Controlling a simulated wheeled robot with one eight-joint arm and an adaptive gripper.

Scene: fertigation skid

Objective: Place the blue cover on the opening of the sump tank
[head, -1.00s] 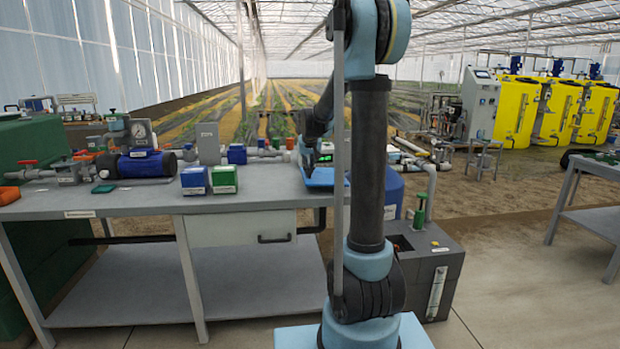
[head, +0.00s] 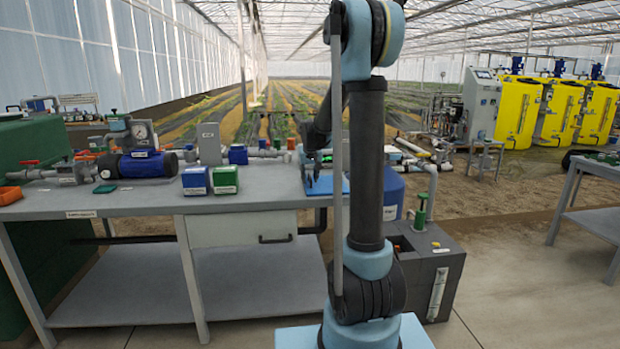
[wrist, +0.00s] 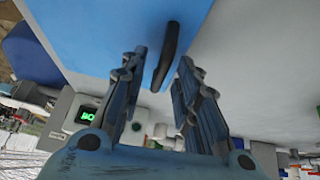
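The blue cover (head: 322,186) lies at the right end of the workbench, partly hidden behind my arm in the head view. In the wrist view it is a flat blue plate (wrist: 100,35) with a dark bar handle (wrist: 167,52). My gripper (wrist: 162,57) is open, with one finger on each side of the handle and a gap to it on both sides. The sump tank (head: 433,272) is the dark grey box on the floor right of the bench. Its opening on top is partly hidden by my arm.
A grey workbench (head: 120,203) carries a blue box (head: 195,181), a green box (head: 224,180) and a blue pump (head: 148,165). A green-handled valve (head: 420,211) and pipe stand at the sump tank. Another table (head: 590,175) is at far right, with clear floor between.

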